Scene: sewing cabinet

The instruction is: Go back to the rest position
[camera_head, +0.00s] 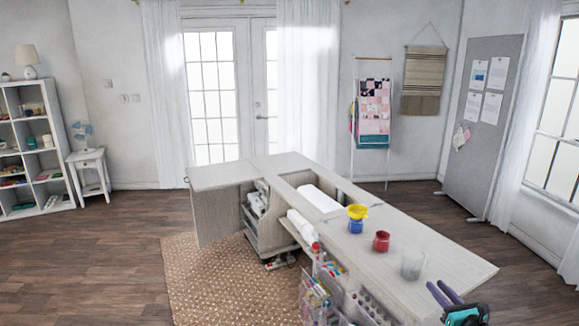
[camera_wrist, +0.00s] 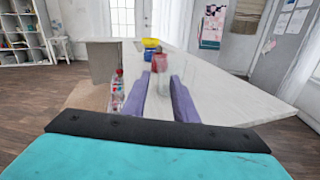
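My gripper (camera_head: 437,286) is at the lower right in the head view, its two purple fingers apart with nothing held. In the wrist view its fingers (camera_wrist: 160,82) point over the cabinet top, with the jars beyond them. The pale wooden sewing cabinet (camera_head: 445,256) has its top folded out. On it stand a clear glass (camera_head: 412,264), a red jar (camera_head: 381,241) and a blue jar (camera_head: 356,226) with a yellow funnel-like top (camera_head: 357,211). The glass is closest to my gripper, apart from it in the head view.
A white roll (camera_head: 320,199) lies in the cabinet's open well. Clear bins (camera_head: 318,294) of craft supplies hang on its near side. A woven rug (camera_head: 210,275) lies left of it. A grey pinboard (camera_head: 482,125) stands behind to the right. Wooden floor at left is clear.

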